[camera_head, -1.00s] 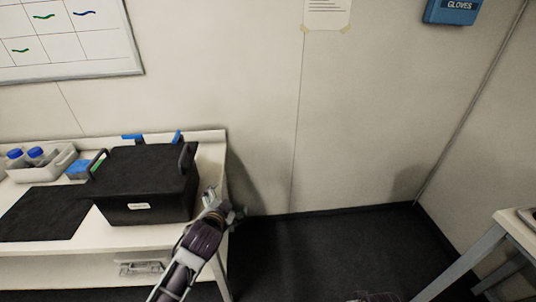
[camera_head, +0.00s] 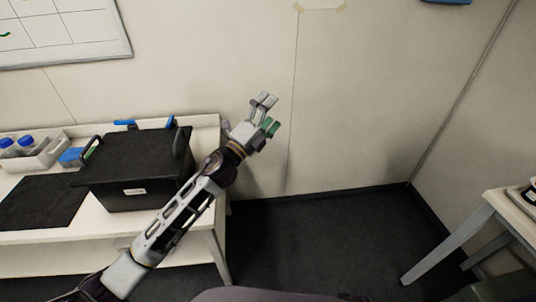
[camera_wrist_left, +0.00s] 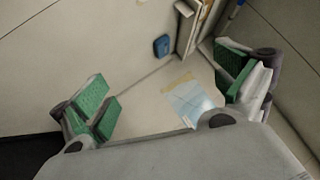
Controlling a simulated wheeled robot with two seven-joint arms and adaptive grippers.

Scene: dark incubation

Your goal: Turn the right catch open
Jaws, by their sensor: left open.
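A black lidded box (camera_head: 140,190) with a small white label stands on the white bench. A dark upright loop (camera_head: 182,142) rises at its right end and another (camera_head: 90,145) at its left end. I cannot tell whether the right one is the right catch, or whether a catch is turned open. My left gripper (camera_head: 268,113) is open and empty, raised in front of the wall, up and to the right of the box and apart from it. My right gripper is out of view.
A pale tray (camera_head: 42,155) with blue-capped bottles, a blue item (camera_head: 72,157) and a black mat (camera_head: 42,203) are on the bench left of the box. Another table (camera_head: 510,205) stands at far right. The floor between is clear.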

